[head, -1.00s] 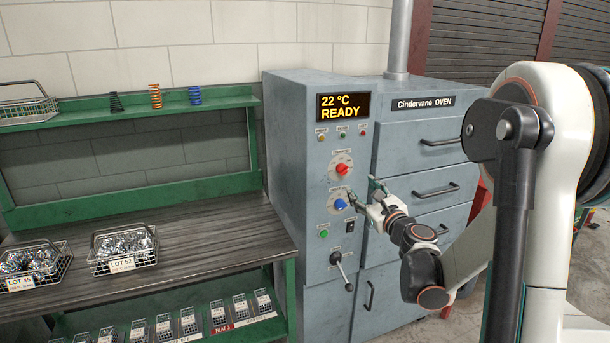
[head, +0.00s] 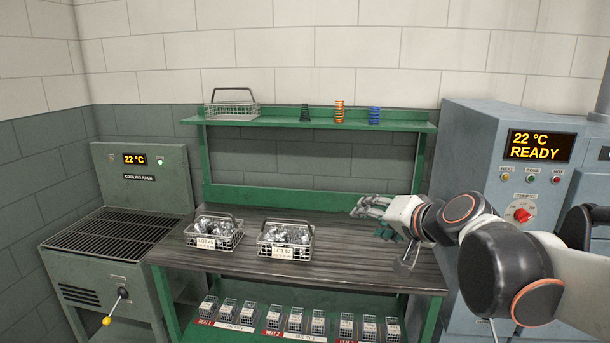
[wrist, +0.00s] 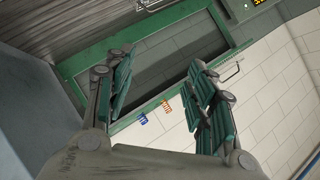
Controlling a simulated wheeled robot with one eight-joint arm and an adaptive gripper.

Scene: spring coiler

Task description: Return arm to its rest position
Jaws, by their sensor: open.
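My gripper (head: 378,213) is above the right part of the workbench in the head view, pointing left. It is clear of the wire baskets. In the wrist view my gripper (wrist: 160,95) has its two green-padded fingers spread wide, with nothing between them. My arm reaches in from the right edge of the head view.
Two wire baskets of metal parts, LOT 45 (head: 214,232) and LOT 52 (head: 285,239), stand on the bench (head: 340,255). A shelf (head: 270,122) holds springs and an empty basket (head: 231,108). The oven (head: 470,140) is right; the cooling rack (head: 112,232) is left.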

